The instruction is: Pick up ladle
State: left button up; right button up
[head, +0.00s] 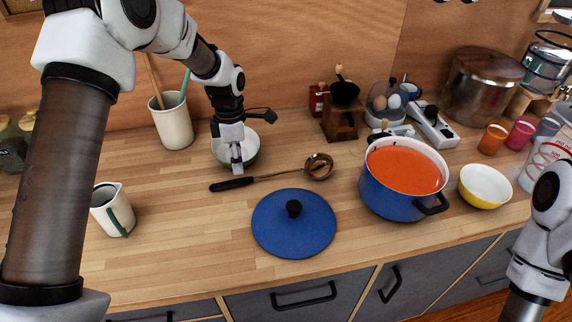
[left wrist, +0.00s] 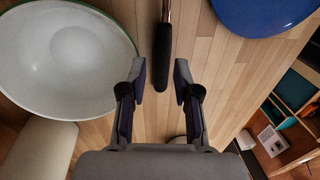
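The ladle (head: 268,177) lies on the wooden countertop, with its black handle at the left and its metal bowl at the right. My left gripper (head: 237,170) points down just above the handle. In the left wrist view my left gripper (left wrist: 160,78) is open and empty. There the ladle's black handle (left wrist: 161,58) lines up with the gap between the fingertips. I cannot tell how far above the handle the fingers are. Part of my right arm shows at the right edge of the head view, but its gripper does not.
A green-rimmed white bowl (head: 252,152) stands right behind my left gripper. A blue lid (head: 275,233) lies in front of the ladle. A blue pot (head: 385,200) with orange contents stands at the right. A white pitcher (head: 110,212) stands at the left, with bare countertop between.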

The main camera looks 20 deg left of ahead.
aim_at(239, 180)
pick_arm(q)
jog(key=shift+s+d+f+p, duration=0.35)
jog(key=shift+s+f+p, duration=0.2)
jog(key=shift+s+f, duration=0.3)
jog(key=f, duration=0.3)
jog(key=shift+w+a+f, duration=0.3)
jog(key=shift+w, duration=0.1)
jog(key=shift+f, duration=0.25)
jog(key=shift+s+d+r, duration=0.15)
jog(key=shift+s+r, duration=0.05)
jog(key=shift+c, duration=1)
grip_shut()
pick_arm(e)
jog(key=shift+s+r, duration=0.2)
jog(key=shift+r, duration=0.7)
pick_arm(q)
jog(key=shift+r, duration=0.1)
